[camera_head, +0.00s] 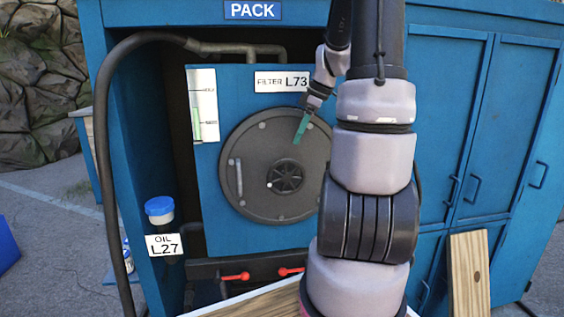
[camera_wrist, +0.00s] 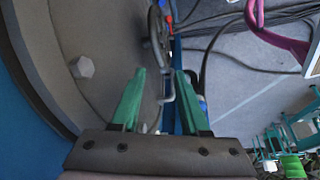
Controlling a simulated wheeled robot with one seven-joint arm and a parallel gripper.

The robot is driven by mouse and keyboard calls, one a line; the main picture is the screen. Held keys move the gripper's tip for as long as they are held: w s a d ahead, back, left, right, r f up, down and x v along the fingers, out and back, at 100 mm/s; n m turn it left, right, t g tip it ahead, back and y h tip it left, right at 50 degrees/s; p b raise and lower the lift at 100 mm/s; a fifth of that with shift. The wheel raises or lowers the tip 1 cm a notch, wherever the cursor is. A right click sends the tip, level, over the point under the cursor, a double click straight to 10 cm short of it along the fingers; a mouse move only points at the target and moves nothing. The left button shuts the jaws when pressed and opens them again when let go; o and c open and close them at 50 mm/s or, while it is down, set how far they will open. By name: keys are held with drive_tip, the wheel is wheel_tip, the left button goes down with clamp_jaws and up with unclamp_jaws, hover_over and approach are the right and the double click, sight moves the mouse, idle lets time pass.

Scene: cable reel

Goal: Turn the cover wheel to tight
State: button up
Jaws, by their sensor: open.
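The cover wheel (camera_head: 287,177) is a small dark spoked handwheel in the middle of a round dark grey cover (camera_head: 255,150) on the blue filter box. A pale spot sits on its left rim. My gripper (camera_head: 298,140), with teal fingers, is in front of the cover, above the wheel and apart from it in the picture. In the wrist view my gripper (camera_wrist: 157,80) is open, with nothing clearly held. The cover (camera_wrist: 100,25) fills the left there, and a dark curved part, perhaps the wheel, stands edge-on beyond the fingers. The depth gap is unclear.
A bar handle (camera_head: 239,178) is on the cover's left, and bolts ring its edge. A black hose (camera_head: 107,150) arches at left. An oil filler with a blue cap (camera_head: 159,206) and red-handled valves (camera_head: 235,277) sit lower. My arm hides the cover's right edge.

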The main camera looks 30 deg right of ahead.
sight(287, 162)
drive_tip(key=x, duration=1)
drive_tip(key=shift+f, duration=0.1)
clamp_jaws()
